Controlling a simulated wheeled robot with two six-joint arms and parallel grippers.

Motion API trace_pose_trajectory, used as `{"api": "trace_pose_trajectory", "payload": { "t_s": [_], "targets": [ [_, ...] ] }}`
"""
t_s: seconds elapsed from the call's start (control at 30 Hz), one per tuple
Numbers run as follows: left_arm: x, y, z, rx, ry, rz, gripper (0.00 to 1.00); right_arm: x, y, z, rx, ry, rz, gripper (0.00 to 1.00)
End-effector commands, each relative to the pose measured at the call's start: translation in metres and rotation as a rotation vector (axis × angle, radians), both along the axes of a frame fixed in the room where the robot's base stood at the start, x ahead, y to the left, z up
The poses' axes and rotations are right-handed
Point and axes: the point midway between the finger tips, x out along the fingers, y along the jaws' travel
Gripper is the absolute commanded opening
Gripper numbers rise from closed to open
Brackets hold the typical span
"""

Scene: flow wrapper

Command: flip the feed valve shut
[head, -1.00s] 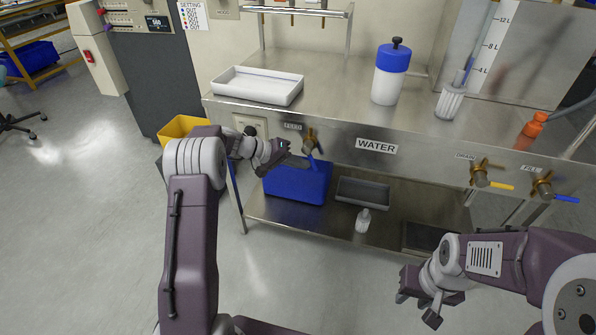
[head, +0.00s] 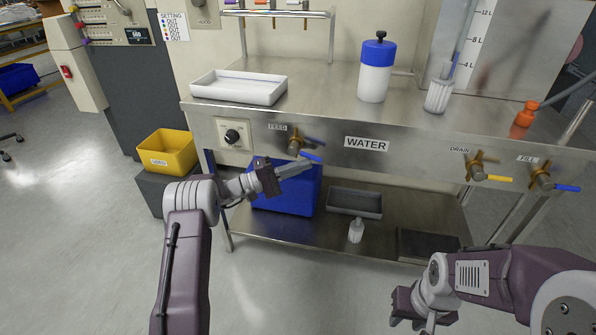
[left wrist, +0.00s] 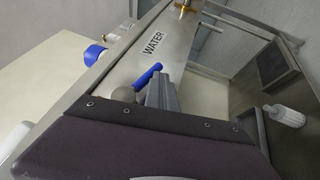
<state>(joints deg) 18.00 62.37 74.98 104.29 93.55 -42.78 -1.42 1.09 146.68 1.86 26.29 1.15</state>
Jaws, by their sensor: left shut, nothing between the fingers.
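The feed valve (head: 294,147) is a brass fitting under the FEED label on the bench's front panel. Its blue lever (head: 310,156) points right and slightly down. My left gripper (head: 308,166) is shut and empty, its fingertips just below the lever. In the left wrist view the shut fingers (left wrist: 160,93) lie close beside the blue lever (left wrist: 148,74); I cannot tell whether they touch it. The valve body is largely hidden there. My right gripper (head: 411,317) is open and empty, low at the right, away from the bench.
A dial (head: 232,136) sits left of the valve, the WATER label (head: 367,143) right of it. Drain (head: 477,171) and fill (head: 541,178) valves are further right. A blue bin (head: 300,200) stands on the lower shelf behind my left gripper. A yellow bin (head: 168,152) stands left.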

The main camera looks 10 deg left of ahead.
Motion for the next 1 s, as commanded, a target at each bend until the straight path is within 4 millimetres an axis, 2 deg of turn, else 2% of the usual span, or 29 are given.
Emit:
{"api": "trace_pose_trajectory", "payload": {
  "t_s": [0.4, 1.0],
  "targets": [
    [-0.0004, -0.0076, 0.0088, 0.009, -0.003, -0.001, 0.00, 0.0000, 0.0000, 0.0005, 0.000, 0.000, 0.000, 0.36],
    [-0.0003, -0.0088, 0.0097, 0.011, -0.002, 0.000, 0.00, 0.0000, 0.0000, 0.0008, 0.000, 0.000, 0.000, 0.36]
  ]
}}
